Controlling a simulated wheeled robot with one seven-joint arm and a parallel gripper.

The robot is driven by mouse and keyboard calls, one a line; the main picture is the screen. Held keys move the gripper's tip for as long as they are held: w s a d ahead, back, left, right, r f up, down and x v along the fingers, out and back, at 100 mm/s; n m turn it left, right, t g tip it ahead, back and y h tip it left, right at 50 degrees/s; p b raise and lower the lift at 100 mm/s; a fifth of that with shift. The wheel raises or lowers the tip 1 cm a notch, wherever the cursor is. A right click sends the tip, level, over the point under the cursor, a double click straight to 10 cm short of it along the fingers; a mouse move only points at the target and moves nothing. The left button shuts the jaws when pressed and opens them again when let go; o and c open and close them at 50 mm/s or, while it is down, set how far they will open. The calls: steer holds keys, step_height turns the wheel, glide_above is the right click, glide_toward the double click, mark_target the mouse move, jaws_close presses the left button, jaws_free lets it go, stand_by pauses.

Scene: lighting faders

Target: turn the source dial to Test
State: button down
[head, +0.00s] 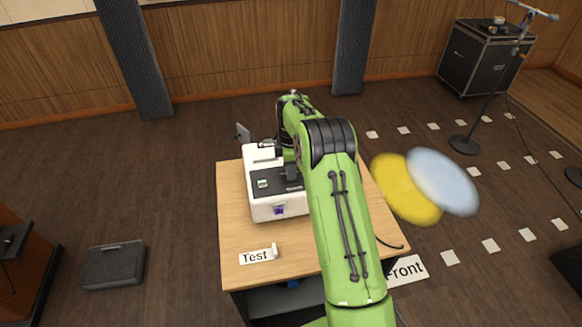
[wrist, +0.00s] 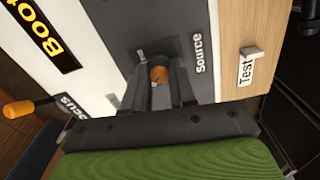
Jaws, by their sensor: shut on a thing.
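The source dial (wrist: 158,73) is a small orange-topped knob on a dark panel, beside the printed word "Source". My gripper (wrist: 162,88) is shut on it, with a dark finger on each side. In the head view my green arm reaches over the white console (head: 278,208) and largely hides the gripper; I cannot make out the dial there. A "Test" card (head: 258,256) stands on the table in front of the console; in the wrist view the Test card (wrist: 247,68) is to the right of the dial. I cannot tell which way the dial points.
The console stands on a wooden table (head: 235,285). In the wrist view an orange-tipped lever (wrist: 18,109) sticks out at the left, near a "Focus" label. A "Front" card (head: 407,270) lies beside the table at right. Yellow (head: 400,190) and pale blue (head: 445,180) discs show right of my arm.

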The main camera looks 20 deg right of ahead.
steer(key=m+p, duration=0.1)
steer(key=m, duration=0.3)
steer(key=shift+r, duration=0.1)
steer(key=m, duration=0.4)
steer(key=shift+p, duration=0.4)
steer(key=m, duration=0.4)
steer(key=shift+m, duration=2.2)
steer(key=shift+w, duration=0.1)
steer(key=c, duration=0.9)
jaws_free()
